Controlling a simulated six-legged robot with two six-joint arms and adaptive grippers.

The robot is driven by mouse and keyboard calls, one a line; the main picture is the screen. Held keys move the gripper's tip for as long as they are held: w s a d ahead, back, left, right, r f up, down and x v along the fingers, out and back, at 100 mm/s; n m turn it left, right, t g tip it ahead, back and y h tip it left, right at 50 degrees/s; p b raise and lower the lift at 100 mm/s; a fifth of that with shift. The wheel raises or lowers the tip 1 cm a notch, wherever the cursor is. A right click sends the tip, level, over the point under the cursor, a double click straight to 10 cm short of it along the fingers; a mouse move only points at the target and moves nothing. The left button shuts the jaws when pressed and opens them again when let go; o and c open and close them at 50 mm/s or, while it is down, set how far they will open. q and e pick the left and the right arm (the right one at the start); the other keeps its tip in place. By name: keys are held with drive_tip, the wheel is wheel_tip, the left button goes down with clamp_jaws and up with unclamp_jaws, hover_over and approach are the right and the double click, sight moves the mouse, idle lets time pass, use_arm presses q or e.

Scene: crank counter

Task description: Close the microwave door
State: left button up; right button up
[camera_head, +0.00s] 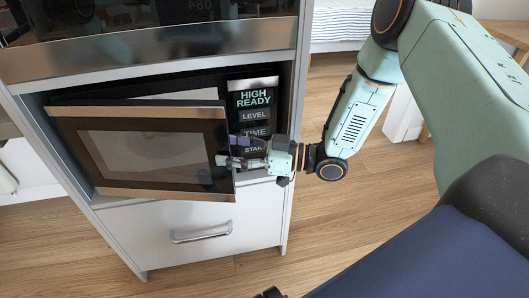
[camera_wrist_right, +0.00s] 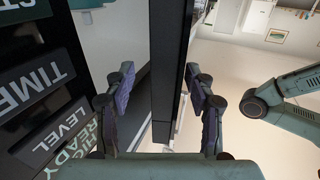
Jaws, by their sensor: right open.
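The microwave door (camera_head: 152,190) stands partly open, its right edge swung out from the microwave (camera_head: 75,97). The door has a steel frame and a dark window. My right gripper (camera_head: 227,162) is at the door's right edge. In the right wrist view the fingers of my right gripper (camera_wrist_right: 160,92) are open, one on each side of the dark door edge (camera_wrist_right: 166,70). A gap shows between the edge and each finger. The control panel (camera_head: 254,115) with HIGH, READY, LEVEL, TIME and START is right of the door; it also shows in the wrist view (camera_wrist_right: 45,95).
A white drawer (camera_head: 150,238) with a metal handle (camera_head: 201,233) is below the microwave. A dark-glass appliance (camera_head: 165,48) is above it. Wood floor (camera_head: 330,225) lies open to the right of the cabinet. A bed with striped cover (camera_head: 340,22) is behind.

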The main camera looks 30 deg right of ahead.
drive_tip(key=v, duration=0.7)
drive_tip(key=shift+s+d, duration=0.15)
drive_tip(key=shift+s, duration=0.05)
idle(0.3)
